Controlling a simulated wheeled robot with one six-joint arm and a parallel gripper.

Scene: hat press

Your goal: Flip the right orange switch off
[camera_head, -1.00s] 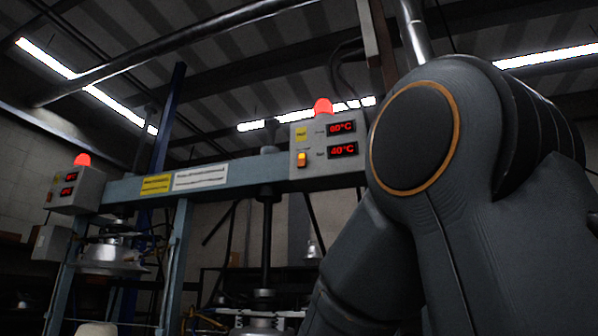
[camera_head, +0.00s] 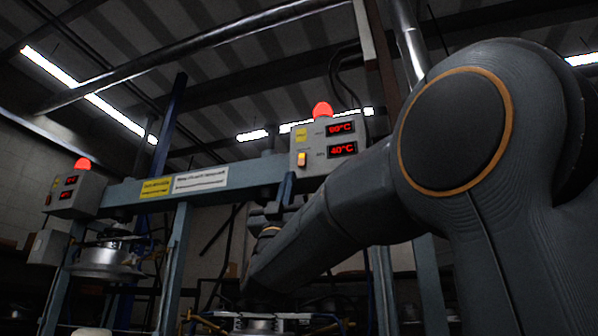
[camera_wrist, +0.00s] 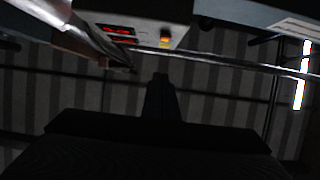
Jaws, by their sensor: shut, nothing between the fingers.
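The right orange switch (camera_head: 302,159) is lit and sits at the lower left of the right grey control box (camera_head: 313,143), beside two red temperature displays (camera_head: 341,139). In the wrist view the switch (camera_wrist: 166,39) glows near the top edge, on the box seen upside down. My gripper (camera_head: 287,186) is just below and left of the switch in the head view, apart from it as far as I can tell. In the wrist view my gripper (camera_wrist: 160,80) is a dark shape pointing up toward the switch. It is shut and empty.
A red lamp (camera_head: 322,111) tops the right box. The blue-grey beam (camera_head: 232,177) with labels runs left to another control box (camera_head: 77,193) with its own red lamp. A press head (camera_head: 104,262) hangs at left. Ceiling pipes cross overhead.

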